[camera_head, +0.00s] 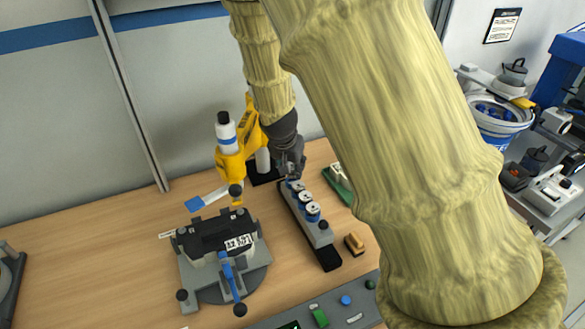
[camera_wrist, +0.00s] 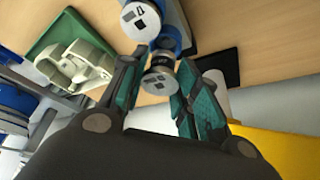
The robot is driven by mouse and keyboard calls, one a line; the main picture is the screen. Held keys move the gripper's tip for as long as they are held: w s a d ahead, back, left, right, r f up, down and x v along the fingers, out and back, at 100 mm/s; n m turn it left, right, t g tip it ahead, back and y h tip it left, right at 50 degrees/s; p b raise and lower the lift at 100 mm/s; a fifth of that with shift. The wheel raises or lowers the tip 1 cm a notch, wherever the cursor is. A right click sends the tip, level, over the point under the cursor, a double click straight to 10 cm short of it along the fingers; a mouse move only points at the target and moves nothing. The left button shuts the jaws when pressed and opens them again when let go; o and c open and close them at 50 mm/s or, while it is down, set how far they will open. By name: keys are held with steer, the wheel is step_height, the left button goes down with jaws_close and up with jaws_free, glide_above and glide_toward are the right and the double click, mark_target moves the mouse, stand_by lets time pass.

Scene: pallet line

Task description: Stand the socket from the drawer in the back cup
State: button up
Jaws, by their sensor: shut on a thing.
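My gripper (camera_head: 291,170) is at the back end of a grey rack (camera_head: 322,236) on the bench. In the wrist view my gripper's fingers (camera_wrist: 160,68) are shut on a round socket (camera_wrist: 159,83) with a pale, dark-marked top. The socket is at the back of the rack, and I cannot tell whether its base rests in the back cup. A second, similar piece with a blue ring (camera_wrist: 140,20) stands just ahead of it. In the head view, white-topped pieces with blue rings (camera_head: 313,210) stand in a row along the rack. The drawer cannot be made out.
A yellow stand (camera_head: 236,160) with a white-and-blue bottle (camera_head: 226,131) is close to my gripper's left. A black device on a round grey base (camera_head: 222,285) stands front left. A green tray (camera_wrist: 52,38) holds a pale part (camera_wrist: 77,66). A brown block (camera_head: 354,243) lies right of the rack.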

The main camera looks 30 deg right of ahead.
steer(key=shift+f, duration=0.8)
steer(key=shift+f, duration=0.2)
steer(key=o, duration=1)
steer(key=shift+r+p, duration=0.3)
steer(key=b+v, duration=0.2)
steer(key=v, duration=0.9)
steer(key=shift+a+r, duration=0.2)
steer(key=shift+r, duration=0.15)
steer(key=shift+s, duration=0.1)
